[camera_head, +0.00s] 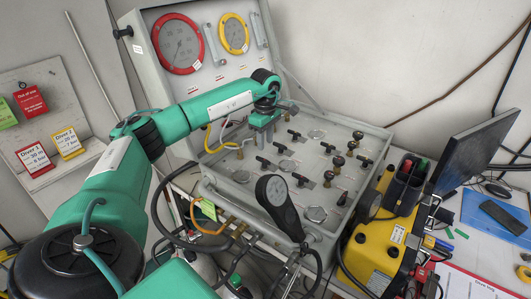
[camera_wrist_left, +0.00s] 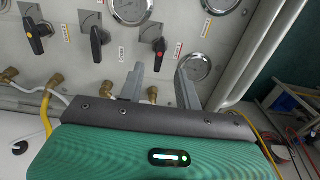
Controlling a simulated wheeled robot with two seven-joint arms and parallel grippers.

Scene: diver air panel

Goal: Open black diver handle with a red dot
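The black handle with a red dot (camera_wrist_left: 160,48) shows in the left wrist view on the grey panel (camera_wrist_left: 60,62), hanging down below a round gauge. My left gripper (camera_wrist_left: 160,72) is open, with its two grey fingers apart. The handle appears between the fingertips in that view; whether they touch it I cannot tell. In the head view my left gripper (camera_head: 263,134) points down at the back left part of the panel (camera_head: 330,200). I cannot pick out the red-dot handle there. My right gripper is not in view.
A plain black handle (camera_wrist_left: 100,42) and one with a yellow dot (camera_wrist_left: 38,30) sit left of the red-dot handle. Brass fittings and a yellow hose (camera_wrist_left: 46,110) lie close by. A yellow case (camera_head: 375,255) and a monitor (camera_head: 470,150) stand right of the panel.

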